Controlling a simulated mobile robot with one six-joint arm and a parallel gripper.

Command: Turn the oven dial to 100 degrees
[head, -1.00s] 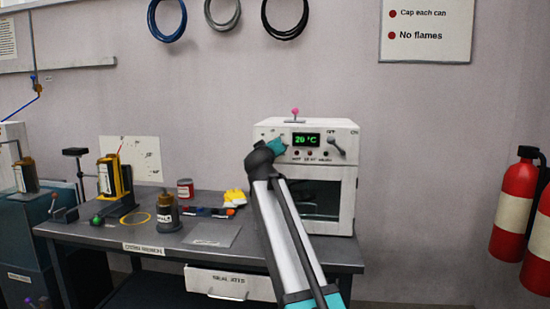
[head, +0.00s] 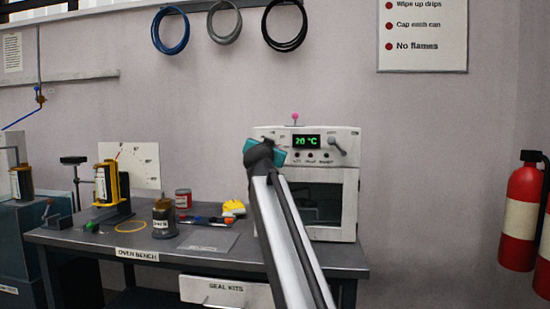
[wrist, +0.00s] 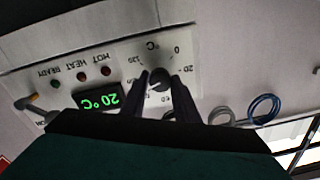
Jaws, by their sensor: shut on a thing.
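The oven (head: 341,185) is a white box with a dark window in its door, standing at the right end of the bench. Its green display (head: 307,141) reads 20 °C, and it shows upside down in the wrist view (wrist: 100,100). The dial (wrist: 158,76) is a small dark round knob with 0, 20, 60 and 120 marked around it. My gripper (wrist: 162,88) is at the dial, its two dark fingers shut on it from either side. In the head view my gripper (head: 264,152) hides the dial. I cannot tell exactly where the dial points.
A lever (head: 337,146) sits right of the display, and small lamps (wrist: 82,76) line the panel. Red extinguishers (head: 522,215) hang at the right.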

